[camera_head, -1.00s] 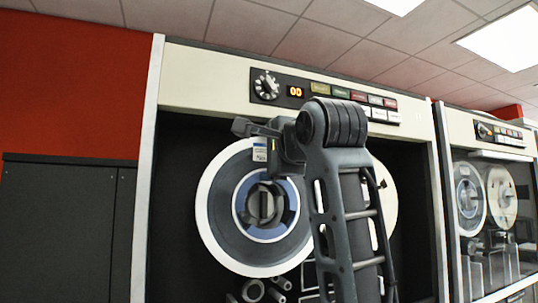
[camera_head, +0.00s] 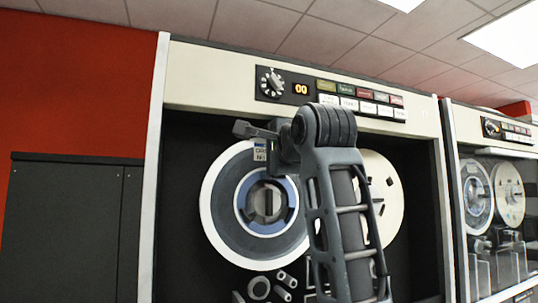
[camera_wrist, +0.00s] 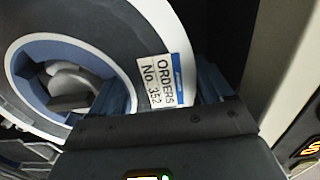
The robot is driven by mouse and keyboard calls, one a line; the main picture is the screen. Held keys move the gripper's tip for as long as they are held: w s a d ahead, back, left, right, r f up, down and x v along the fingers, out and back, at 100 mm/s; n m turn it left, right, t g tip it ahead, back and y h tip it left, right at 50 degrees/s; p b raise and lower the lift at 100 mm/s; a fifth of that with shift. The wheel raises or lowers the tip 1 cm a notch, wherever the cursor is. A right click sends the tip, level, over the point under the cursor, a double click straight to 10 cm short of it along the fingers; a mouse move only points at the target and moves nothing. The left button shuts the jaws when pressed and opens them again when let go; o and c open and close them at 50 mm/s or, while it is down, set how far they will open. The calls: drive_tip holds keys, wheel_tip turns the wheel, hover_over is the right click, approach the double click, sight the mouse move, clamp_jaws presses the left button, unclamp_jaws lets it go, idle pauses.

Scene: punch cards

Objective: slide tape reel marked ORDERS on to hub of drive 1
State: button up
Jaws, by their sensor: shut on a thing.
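The ORDERS tape reel (camera_head: 222,222) is grey with a white rim and a blue centre ring, and stands upright before the left bay of the tape drive. Its label reads ORDERS No. 352 in the wrist view (camera_wrist: 163,82). My gripper (camera_head: 270,150) is shut on the reel's upper rim, beside the label. The grey hub (camera_head: 267,203) shows through the reel's centre opening. The wrist view shows the hub (camera_wrist: 75,85) inside the blue ring at a slant. I cannot tell how far the hub reaches into the reel.
A cream reel (camera_head: 385,195) sits at the right of the same bay, partly behind my arm. Rollers (camera_head: 260,288) lie below. The control panel (camera_head: 335,95), showing 00, is above. A second drive (camera_head: 500,200) stands at right, a dark cabinet (camera_head: 68,225) at left.

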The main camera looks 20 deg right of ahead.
drive_tip(key=shift+w+r, duration=0.1)
drive_tip(key=shift+w, duration=0.05)
drive_tip(key=shift+w, duration=0.85)
drive_tip(key=o, duration=1.4)
drive_tip(key=shift+w, duration=0.1)
drive_tip(key=shift+c, duration=0.8)
drive_tip(key=s, duration=1)
drive_tip(key=shift+s, duration=0.1)
